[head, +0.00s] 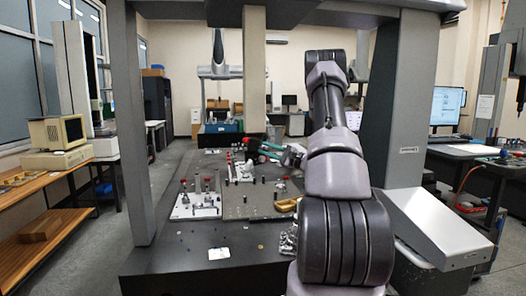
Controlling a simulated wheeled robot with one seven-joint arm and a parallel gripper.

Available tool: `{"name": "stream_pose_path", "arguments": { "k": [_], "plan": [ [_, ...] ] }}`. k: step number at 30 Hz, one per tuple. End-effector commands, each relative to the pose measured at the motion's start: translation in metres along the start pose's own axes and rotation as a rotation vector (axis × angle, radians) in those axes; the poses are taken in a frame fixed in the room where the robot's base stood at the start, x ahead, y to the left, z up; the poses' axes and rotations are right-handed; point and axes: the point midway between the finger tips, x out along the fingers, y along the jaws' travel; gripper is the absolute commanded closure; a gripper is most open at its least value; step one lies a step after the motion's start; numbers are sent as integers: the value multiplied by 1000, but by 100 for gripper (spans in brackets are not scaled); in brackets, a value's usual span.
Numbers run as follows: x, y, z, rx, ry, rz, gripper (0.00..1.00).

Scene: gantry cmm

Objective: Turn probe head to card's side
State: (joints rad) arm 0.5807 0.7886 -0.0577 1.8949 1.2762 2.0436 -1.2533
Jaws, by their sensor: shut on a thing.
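My gripper (262,151) reaches in from the right over the dark table, at the far end of my arm. It is small in the head view, with teal and red parts near its tip. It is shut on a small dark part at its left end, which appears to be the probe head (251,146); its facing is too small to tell. A white card (219,254) lies flat near the front of the table, well apart from my gripper. Marks on the card are too small to read.
A light fixture plate (196,209) and a grey plate (240,208) with upright posts and clamps stand mid-table. Gantry columns (130,120) rise at both sides. A yellow-brown part (286,205) lies on the grey plate's right.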

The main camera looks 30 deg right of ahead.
Motion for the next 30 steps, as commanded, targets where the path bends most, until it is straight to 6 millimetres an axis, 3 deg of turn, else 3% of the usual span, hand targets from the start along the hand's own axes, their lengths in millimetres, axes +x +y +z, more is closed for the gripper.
{"name": "stream_pose_path", "arguments": {
  "k": [12, 27, 28, 30],
  "plan": [
    [-4, -8, -12, 37, -148, 91, 100],
    [-4, -8, -12, 42, -166, 102, 100],
    [-4, -8, -12, 42, -166, 102, 65],
    [-3, -8, -12, 42, -166, 102, 39]
  ]
}}
